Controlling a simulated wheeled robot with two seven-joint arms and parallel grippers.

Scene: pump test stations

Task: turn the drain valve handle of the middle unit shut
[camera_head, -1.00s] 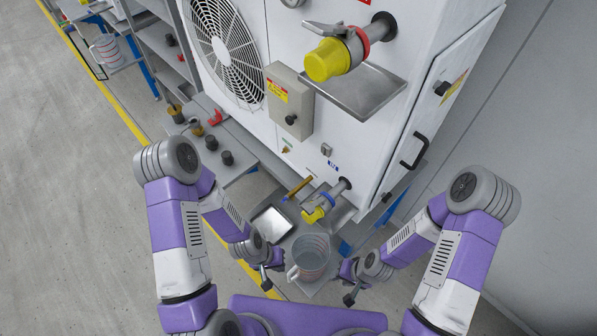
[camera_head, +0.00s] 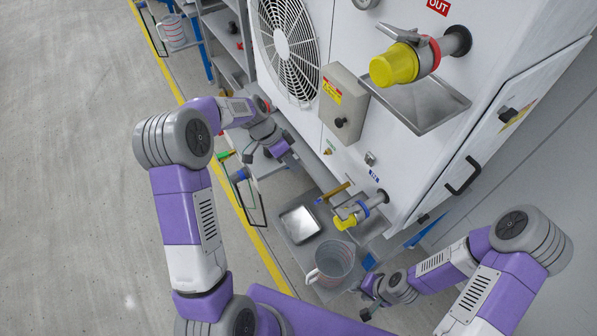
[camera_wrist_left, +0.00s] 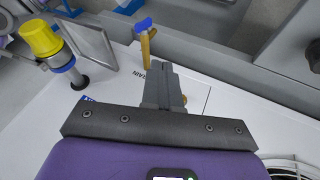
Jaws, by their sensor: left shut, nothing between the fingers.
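The drain valve handle of the middle unit, a brass lever (camera_head: 336,191) with a blue tip, sticks out low on the white front panel. In the left wrist view the brass lever (camera_wrist_left: 146,48) with its blue end stands beside the DRAIN lettering. My left gripper (camera_head: 292,160) is shut and empty, up and left of the handle in the head view. In the left wrist view its fingertips (camera_wrist_left: 160,72) point just right of the lever, apparently apart from it. My right gripper (camera_head: 366,303) is low, right of the jug; its jaws are too small to read.
A yellow-capped valve with a blue ring (camera_head: 350,215) sits beside the handle. Below are a metal tray (camera_head: 299,225) and a clear jug (camera_head: 333,263). A grey control box (camera_head: 343,103) and another yellow-capped valve (camera_head: 394,66) stick out above. Open floor lies left.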

